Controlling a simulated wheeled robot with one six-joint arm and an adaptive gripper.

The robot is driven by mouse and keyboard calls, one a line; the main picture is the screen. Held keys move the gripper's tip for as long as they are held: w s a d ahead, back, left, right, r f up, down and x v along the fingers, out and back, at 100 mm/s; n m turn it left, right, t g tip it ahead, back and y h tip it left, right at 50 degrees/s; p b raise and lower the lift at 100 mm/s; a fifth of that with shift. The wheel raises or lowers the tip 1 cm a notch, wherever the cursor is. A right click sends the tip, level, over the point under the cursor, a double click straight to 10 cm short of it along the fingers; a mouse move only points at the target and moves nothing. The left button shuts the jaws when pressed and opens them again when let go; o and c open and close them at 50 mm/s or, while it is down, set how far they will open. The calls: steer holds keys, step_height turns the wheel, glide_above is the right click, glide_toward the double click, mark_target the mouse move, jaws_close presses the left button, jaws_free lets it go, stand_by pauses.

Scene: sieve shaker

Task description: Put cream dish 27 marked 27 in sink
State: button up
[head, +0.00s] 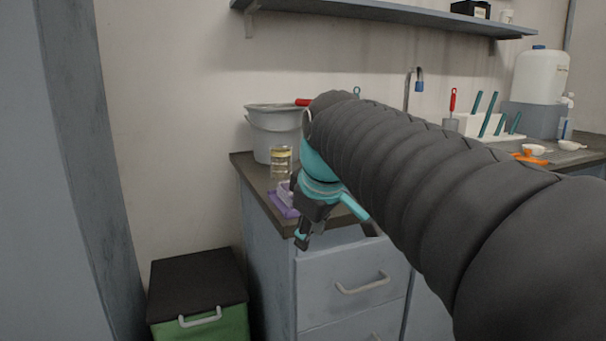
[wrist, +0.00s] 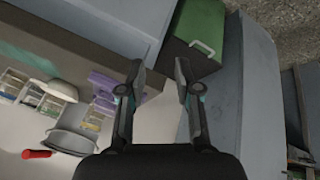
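No number 27 is legible in either view, so I cannot tell which piece is cream dish 27. Two small whitish dishes, a left one (head: 534,149) and a right one (head: 571,145), sit on the far right of the counter. A pale bowl-like piece (wrist: 62,90) shows in the wrist view near the bucket. The sink basin is hidden behind my arm; only a tall tap (head: 407,90) shows. My gripper (head: 303,242) hangs just off the counter's left front corner. In the wrist view (wrist: 158,75) its fingers are apart with nothing between them.
A grey bucket (head: 273,133), a clear jar with yellowish contents (head: 281,165) and a purple holder (head: 281,204) stand at the counter's left end. A green bin with a black lid (head: 198,290) is on the floor. A white rack (head: 480,125) and carboy (head: 540,75) stand right.

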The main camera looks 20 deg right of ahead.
steer(key=w+d+r+n+p, duration=0.3)
steer(key=w+d+r+n, duration=0.75)
steer(key=w+r, duration=0.55)
steer(key=shift+m+h, duration=0.4)
steer(key=shift+m, duration=0.45)
steer(key=b+x, duration=0.1)
steer(key=x, duration=0.5)
steer(key=d+b+x, duration=0.1)
steer(key=x, duration=0.3)
steer(key=shift+s+b, duration=0.2)
steer(key=shift+b, duration=0.1)
steer(key=x, duration=0.1)
steer(key=b+x, duration=0.1)
steer(key=x, duration=0.1)
steer(key=s+x, duration=0.1)
steer(key=shift+w+f+b, duration=0.1)
steer(key=shift+f+b, duration=0.2)
steer(key=shift+f, duration=0.1)
steer(key=shift+w+f, duration=0.3)
steer(key=shift+f, duration=0.15)
jaws_close()
